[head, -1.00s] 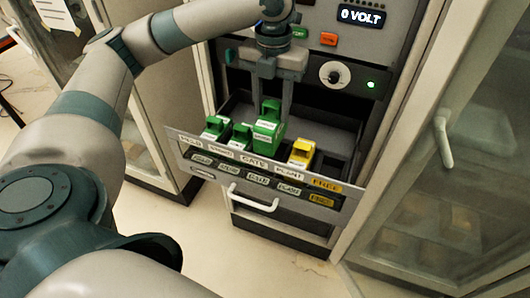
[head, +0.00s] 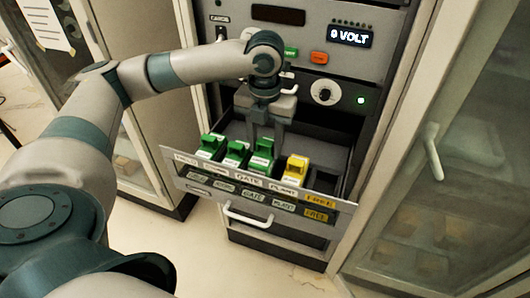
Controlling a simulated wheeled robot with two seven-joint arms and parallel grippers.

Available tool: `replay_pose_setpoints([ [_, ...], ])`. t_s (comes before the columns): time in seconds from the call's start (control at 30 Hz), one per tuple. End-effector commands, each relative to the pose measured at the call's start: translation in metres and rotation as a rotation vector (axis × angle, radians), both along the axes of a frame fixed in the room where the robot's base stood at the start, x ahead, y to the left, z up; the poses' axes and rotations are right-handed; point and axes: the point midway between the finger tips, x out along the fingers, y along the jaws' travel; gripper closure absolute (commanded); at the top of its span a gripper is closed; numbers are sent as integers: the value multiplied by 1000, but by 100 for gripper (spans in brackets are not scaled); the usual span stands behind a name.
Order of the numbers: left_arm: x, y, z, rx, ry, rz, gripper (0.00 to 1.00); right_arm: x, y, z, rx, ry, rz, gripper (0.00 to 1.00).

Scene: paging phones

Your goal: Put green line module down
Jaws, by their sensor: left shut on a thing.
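The green line module (head: 262,157) is between the fingers of my left gripper (head: 267,138), which points down from above. The module is in the open drawer (head: 320,188), behind the GATE label, with its top about level with the neighbouring modules. I cannot tell whether its base touches the drawer floor. Two other green modules (head: 211,146) (head: 235,153) stand in a row to its left. A yellow module (head: 296,169) stands to its right, behind the PLANT label. My right gripper is not in view.
The space at the drawer's right end, behind the FREE label (head: 319,200), looks empty. The panel above has a round knob (head: 324,92), a lit green lamp (head: 361,100) and a "0 VOLT" display (head: 350,36). A glass-door cabinet (head: 455,150) stands at right.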

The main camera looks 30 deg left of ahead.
Motion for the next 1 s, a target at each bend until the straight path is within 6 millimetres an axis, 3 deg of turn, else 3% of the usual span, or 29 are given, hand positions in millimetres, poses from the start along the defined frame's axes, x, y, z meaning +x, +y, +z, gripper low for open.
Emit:
replay_pose_setpoints([
  [0.17,0,0,-2,0,0,1,100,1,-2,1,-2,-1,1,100],
  [0.5,0,1,-35,1,0,1,100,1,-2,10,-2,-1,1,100],
  [0.93,0,0,-40,0,0,1,100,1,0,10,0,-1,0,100],
  [0.97,0,0,-40,0,0,0,53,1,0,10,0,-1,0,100],
  [1.0,0,0,-40,0,0,0,43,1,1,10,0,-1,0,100],
])
